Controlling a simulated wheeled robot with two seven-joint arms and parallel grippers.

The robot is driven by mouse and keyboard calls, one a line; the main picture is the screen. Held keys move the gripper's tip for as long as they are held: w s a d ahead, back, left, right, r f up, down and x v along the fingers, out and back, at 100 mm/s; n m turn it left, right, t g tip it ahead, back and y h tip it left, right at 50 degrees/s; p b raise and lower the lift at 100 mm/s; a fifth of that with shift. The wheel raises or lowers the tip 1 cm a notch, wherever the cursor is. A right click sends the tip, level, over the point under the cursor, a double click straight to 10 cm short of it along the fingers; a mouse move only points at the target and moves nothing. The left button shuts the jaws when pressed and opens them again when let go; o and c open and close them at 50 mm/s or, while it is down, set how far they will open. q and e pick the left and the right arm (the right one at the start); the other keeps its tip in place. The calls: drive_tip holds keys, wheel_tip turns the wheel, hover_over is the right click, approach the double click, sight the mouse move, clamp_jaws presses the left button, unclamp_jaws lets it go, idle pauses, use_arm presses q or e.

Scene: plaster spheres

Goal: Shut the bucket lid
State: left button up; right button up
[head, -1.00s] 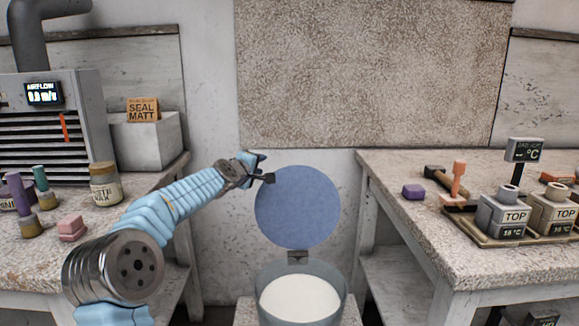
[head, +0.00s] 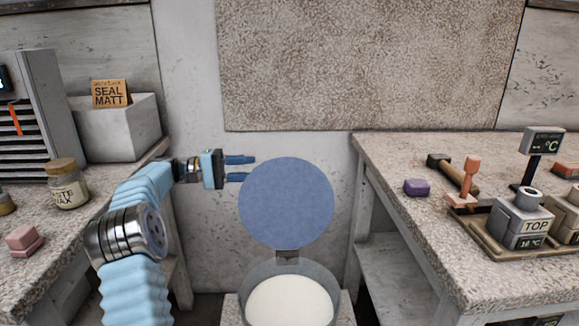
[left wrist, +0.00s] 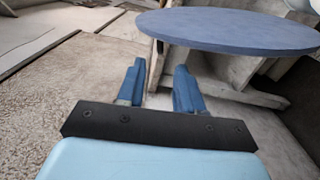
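The bucket (head: 325,290) is translucent grey and holds a white filling. Its round blue lid (head: 286,203) stands open, upright on a hinge (head: 288,256) at the bucket's back rim. My left gripper (head: 242,168) is level with the lid's upper left edge, its fingers pointing right, apart from each other. In the left wrist view the fingers (left wrist: 158,85) are spread with nothing between them, and the lid (left wrist: 235,30) spans the upper right beyond them. I cannot tell whether a fingertip touches the lid. My right gripper is out of view.
The left bench holds a wax jar (head: 67,183) and pink blocks (head: 24,240). The right bench (head: 385,150) holds a hammer (head: 455,172), a purple block (head: 417,187) and a tray (head: 490,243) with metal weights. The gap between the benches around the bucket is free.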

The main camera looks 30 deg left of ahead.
sight(285, 168)
use_arm(q)
drive_tip(key=p+x, duration=0.1)
drive_tip(key=x, duration=0.9)
drive_tip(key=shift+d, duration=0.2)
clamp_jaws()
drive_tip(key=shift+f, duration=0.1)
